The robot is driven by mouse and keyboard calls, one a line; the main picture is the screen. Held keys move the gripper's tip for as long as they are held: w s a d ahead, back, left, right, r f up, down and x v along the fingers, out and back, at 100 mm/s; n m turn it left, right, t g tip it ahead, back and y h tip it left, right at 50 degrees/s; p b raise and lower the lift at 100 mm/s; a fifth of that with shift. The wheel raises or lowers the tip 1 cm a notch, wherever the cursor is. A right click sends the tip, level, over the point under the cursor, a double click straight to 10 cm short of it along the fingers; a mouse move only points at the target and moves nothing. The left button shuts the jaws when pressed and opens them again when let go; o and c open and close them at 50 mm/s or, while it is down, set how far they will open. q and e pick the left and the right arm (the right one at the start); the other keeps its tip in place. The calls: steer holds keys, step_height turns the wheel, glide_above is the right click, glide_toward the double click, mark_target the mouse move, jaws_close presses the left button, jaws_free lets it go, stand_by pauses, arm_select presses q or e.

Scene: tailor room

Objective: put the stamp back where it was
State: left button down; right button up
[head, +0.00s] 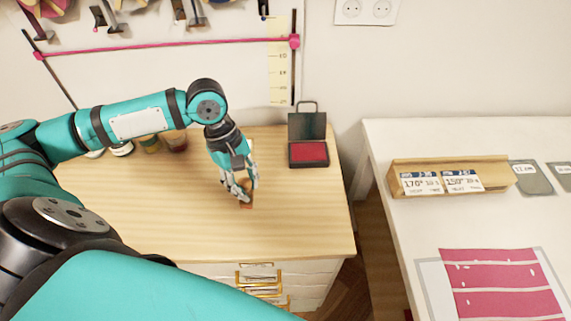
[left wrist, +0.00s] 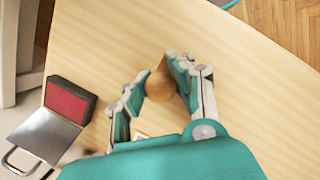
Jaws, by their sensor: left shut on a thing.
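My left gripper (head: 247,196) is over the wooden cabinet top (head: 150,215) and is shut on the stamp (head: 247,206). In the left wrist view, the stamp's round brown handle (left wrist: 158,86) shows between the fingers of the left gripper (left wrist: 152,90). The stamp's lower part is mostly hidden, so I cannot tell whether it touches the wood. An open ink pad with a red surface (head: 309,153) stands to the right of the gripper, its lid raised; it also shows in the left wrist view (left wrist: 70,101). My right gripper is not in view.
Several small jars (head: 150,144) stand at the back left of the cabinet top, behind my arm. A white table (head: 400,235) at the right, across a gap, holds a wooden card holder (head: 450,168) and pink cloth (head: 500,283). The cabinet top's front area is clear.

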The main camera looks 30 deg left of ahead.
arm_select(q)
steer(key=shift+a+f+n, duration=0.1)
steer(key=shift+n, duration=0.2)
steer(key=shift+w+a, duration=0.1)
steer(key=shift+w, duration=0.2)
steer(key=w+a, duration=0.1)
steer(key=w, duration=0.3)
steer(key=w+a+f+p, duration=0.1)
steer(key=w, duration=0.4)
steer(key=w+a+p, duration=0.1)
steer(key=w, duration=0.4)
steer(key=shift+f, duration=0.2)
steer(key=shift+w+a+p, duration=0.2)
steer(key=shift+w+p, duration=0.15)
steer(key=shift+w, duration=0.2)
steer(key=shift+f+p, duration=0.45)
steer(key=shift+f, duration=1.45)
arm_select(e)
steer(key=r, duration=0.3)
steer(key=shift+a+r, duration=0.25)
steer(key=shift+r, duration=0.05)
arm_select(q)
steer(key=shift+f, duration=0.1)
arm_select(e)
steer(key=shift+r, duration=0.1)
